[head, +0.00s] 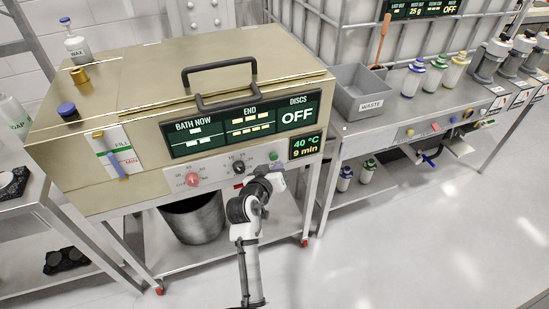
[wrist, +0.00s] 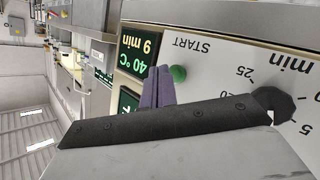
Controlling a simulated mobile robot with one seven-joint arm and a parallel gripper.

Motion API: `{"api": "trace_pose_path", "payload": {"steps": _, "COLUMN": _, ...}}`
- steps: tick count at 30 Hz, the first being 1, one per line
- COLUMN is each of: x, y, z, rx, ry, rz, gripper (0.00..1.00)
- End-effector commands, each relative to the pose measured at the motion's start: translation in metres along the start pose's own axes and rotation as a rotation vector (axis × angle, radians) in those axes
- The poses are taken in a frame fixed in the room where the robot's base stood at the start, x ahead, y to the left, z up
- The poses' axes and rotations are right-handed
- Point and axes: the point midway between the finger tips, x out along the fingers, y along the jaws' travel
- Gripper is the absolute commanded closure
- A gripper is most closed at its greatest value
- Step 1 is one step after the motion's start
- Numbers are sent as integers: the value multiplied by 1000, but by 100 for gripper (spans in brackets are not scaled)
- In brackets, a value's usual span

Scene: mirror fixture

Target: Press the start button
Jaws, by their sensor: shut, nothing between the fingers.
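The green start button (head: 274,156) is on the lower right of the machine's front panel, left of the small "40 °C 9 min" display. In the wrist view the button (wrist: 179,74) stands beside the word START. My gripper (wrist: 163,70) is shut and empty, its purple-grey fingertips close beside the button. I cannot tell whether they touch it. In the head view my wrist is just below the button, and the fingers are mostly hidden by it. The large display (head: 245,124) reads "DISCS OFF".
A black minute dial (head: 239,167) and a red knob (head: 192,180) sit left of the button; the dial is also close to my gripper in the wrist view (wrist: 272,104). A dark handle (head: 220,80) rises from the lid. A bench with a waste bin (head: 365,91) stands at right.

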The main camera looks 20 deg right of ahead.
Motion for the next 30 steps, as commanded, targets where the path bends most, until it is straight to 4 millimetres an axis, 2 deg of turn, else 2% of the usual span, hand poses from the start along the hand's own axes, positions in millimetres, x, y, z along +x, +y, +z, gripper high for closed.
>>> {"api": "trace_pose_path", "payload": {"steps": 15, "x": -32, "y": 24, "z": 23, "rx": -1, "ry": -1, "rz": 0, "gripper": 100}}
{"api": "trace_pose_path", "payload": {"steps": 30, "x": -33, "y": 24, "z": 24, "rx": 0, "ry": 0, "rz": 0, "gripper": 100}}
